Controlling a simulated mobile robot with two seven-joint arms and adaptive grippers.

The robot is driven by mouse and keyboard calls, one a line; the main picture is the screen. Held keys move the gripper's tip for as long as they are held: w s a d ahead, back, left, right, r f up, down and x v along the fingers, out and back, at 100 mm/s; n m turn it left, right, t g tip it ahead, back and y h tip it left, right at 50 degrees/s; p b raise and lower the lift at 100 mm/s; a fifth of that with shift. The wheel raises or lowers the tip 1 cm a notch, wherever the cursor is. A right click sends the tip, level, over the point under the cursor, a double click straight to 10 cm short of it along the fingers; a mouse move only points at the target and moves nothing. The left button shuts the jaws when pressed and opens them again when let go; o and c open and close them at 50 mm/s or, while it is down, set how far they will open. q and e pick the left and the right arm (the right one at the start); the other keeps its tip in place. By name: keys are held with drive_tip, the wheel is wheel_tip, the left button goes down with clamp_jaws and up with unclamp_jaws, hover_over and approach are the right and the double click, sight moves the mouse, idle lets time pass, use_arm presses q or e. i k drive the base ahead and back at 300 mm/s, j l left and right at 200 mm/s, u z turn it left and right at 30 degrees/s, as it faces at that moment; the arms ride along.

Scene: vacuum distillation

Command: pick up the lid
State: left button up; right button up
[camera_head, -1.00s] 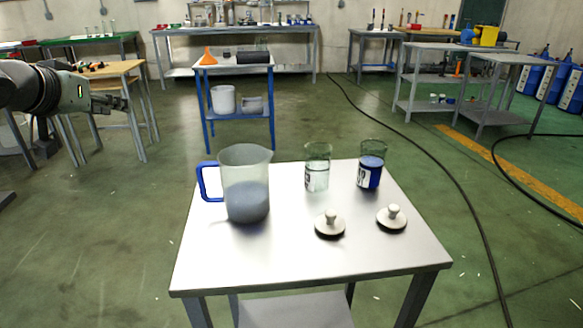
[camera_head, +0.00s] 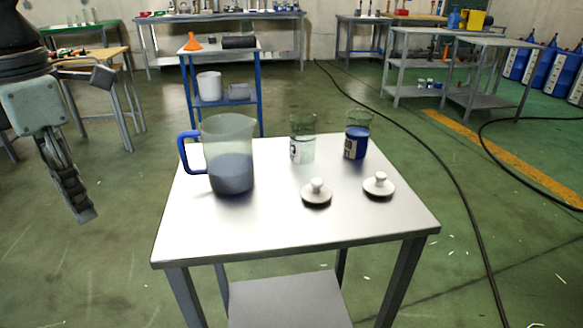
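Two pale lids with knobs lie on the metal table (camera_head: 260,228): the left lid (camera_head: 317,193) in front of the clear beaker, and the right lid (camera_head: 379,185) in front of the blue beaker. My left gripper (camera_head: 94,146) hangs at the left edge, well apart from the table and both lids. One finger points down and the other appears spread up to the right, so it looks open, with nothing between the fingers.
A large jug (camera_head: 231,172) with a blue handle and grey contents stands at the table's left. Behind the lids stand a clear beaker (camera_head: 303,150) and a blue-filled beaker (camera_head: 356,143). The table's front is clear. A black cable (camera_head: 440,160) crosses the floor on the right.

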sight(378, 186)
drive_tip(key=i+l+z, duration=0.1)
drive_tip(key=z, duration=0.35)
drive_tip(key=i+l+z, duration=0.1)
drive_tip(key=z, duration=0.4)
drive_tip(key=i+l+z, duration=0.1)
drive_tip(key=z, duration=0.35)
